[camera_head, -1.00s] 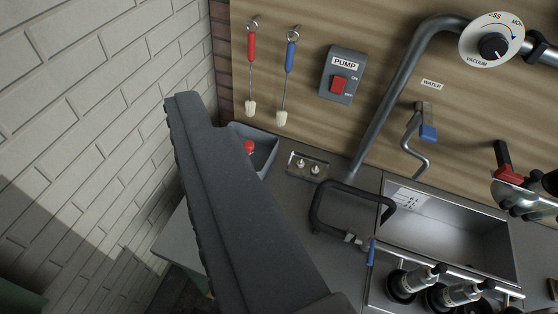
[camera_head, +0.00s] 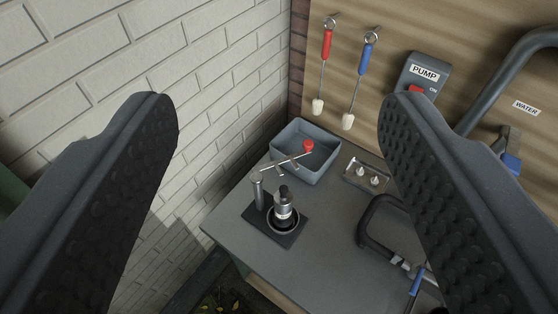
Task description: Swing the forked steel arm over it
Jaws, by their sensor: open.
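The forked steel arm (camera_head: 283,165) sits on top of a short upright post (camera_head: 258,192) and has a red ball knob (camera_head: 308,146) at its far end. The knob end lies over the near part of a grey tray. A small black and steel cylinder (camera_head: 283,205) stands in a ring on the dark base plate (camera_head: 292,239) beside the post. The arm passes behind and left of the cylinder's top, apparently not over it. My gripper (camera_head: 270,105) is open and empty, its two fingers wide apart on either side of the stand and well short of it.
The grey tray (camera_head: 326,172) stands at the back corner of the counter (camera_head: 331,237). A small plate with two steel pieces (camera_head: 367,175) and a black clamp-like frame (camera_head: 372,235) lie right of it. Red (camera_head: 327,45) and blue (camera_head: 370,58) brushes hang above. The brick wall (camera_head: 220,60) is at left.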

